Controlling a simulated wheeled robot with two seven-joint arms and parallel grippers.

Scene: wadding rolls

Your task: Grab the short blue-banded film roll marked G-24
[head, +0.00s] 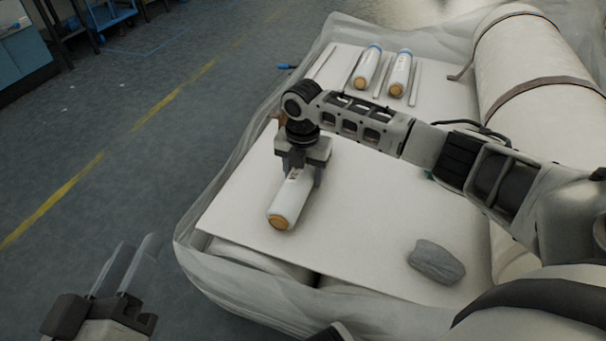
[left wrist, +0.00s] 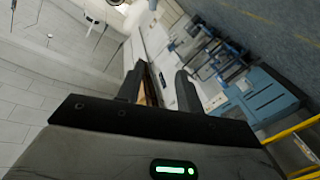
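A white film roll (head: 287,205) with a tan end plug lies under my right gripper (head: 301,174) in the head view. The right gripper's fingers straddle the roll's far part and look closed on its sides. Its far end is hidden by the gripper, so no blue band shows; a small dark mark on it is unreadable. Two more white rolls, a left one (head: 367,68) and a right one (head: 400,74), lie at the back with blue far ends. Their marks are unreadable. My left gripper (head: 140,250) is open and empty at lower left, away from the board; its fingers also show in the left wrist view (left wrist: 160,85).
The white board (head: 365,210) is mostly bare. Thin slats (head: 414,84) stand beside the back rolls, with one empty space at left. A grey crumpled lump (head: 436,262) lies at the front right. A big strapped wadding roll (head: 540,85) borders the right; plastic film surrounds the board.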

